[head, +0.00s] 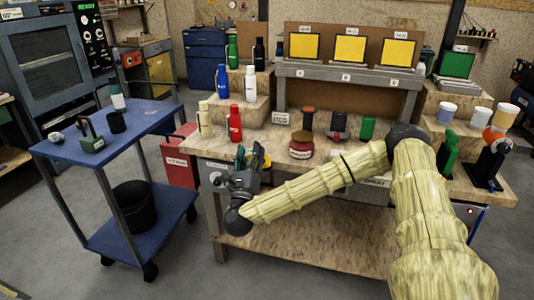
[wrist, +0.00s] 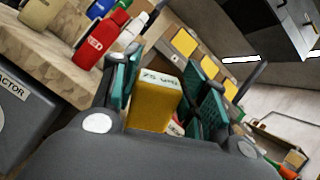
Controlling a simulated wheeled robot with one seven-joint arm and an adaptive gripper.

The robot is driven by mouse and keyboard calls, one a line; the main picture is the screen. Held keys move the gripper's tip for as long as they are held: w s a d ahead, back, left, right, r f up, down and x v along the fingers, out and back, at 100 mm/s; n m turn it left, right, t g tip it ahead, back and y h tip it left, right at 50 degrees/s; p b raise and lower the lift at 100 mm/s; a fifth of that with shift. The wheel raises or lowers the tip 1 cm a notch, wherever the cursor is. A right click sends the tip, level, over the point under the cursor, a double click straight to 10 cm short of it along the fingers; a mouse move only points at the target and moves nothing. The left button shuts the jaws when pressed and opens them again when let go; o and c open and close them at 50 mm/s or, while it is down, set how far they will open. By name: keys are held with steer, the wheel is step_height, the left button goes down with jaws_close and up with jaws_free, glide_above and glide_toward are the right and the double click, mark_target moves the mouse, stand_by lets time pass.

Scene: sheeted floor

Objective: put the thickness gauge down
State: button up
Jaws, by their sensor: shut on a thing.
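My gripper (head: 252,165) is raised in front of the left end of the wooden workbench (head: 278,215) in the head view. In the wrist view my gripper (wrist: 164,78) has its teal-padded fingers on either side of a yellow block with a pale, lettered end face. I take this block to be the thickness gauge (wrist: 153,108), and my gripper is shut on it. Its lower part is hidden by the gripper body. In the head view the fingers and wrist hide it.
A blue cart (head: 65,152) at left carries a bottle (head: 117,96), a black cup (head: 116,121) and small tools, with bare top between them. A red cabinet (head: 180,160) stands between cart and bench.

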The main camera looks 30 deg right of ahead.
mark_target(266, 158)
steer(key=d+r+m+g+b, duration=0.1)
steer(key=d+r+m, duration=0.1)
steer(key=s+d+r+m+g+b, duration=0.1)
steer(key=d+r+g, duration=0.1)
steer(key=d, duration=0.1)
steer(key=shift+s+r+m, duration=0.1)
steer(key=shift+s+m, duration=0.05)
steer(key=shift+m, duration=0.25)
steer(key=s+d+r+m+g+y+b, duration=0.1)
steer(key=s+d+r+m+g+b, duration=0.1)
steer(key=s+d+r+m, duration=0.1)
steer(key=shift+s+d+r+m+g+b, duration=0.3)
steer(key=shift+s+d+g+b, duration=0.1)
steer(key=shift+s+d, duration=0.65)
steer(key=shift+s+a, duration=0.1)
steer(key=shift+a, duration=0.05)
steer(key=w+d+f, duration=0.1)
steer(key=w+f, duration=0.1)
steer(key=w, duration=0.6)
steer(key=w+d+f, duration=0.1)
steer(key=w+f, duration=0.1)
steer(key=w, duration=0.6)
steer(key=shift+d+f+p, duration=0.25)
steer(key=shift+f+p, duration=0.1)
steer(key=shift+p, duration=0.05)
steer(key=shift+f, duration=0.1)
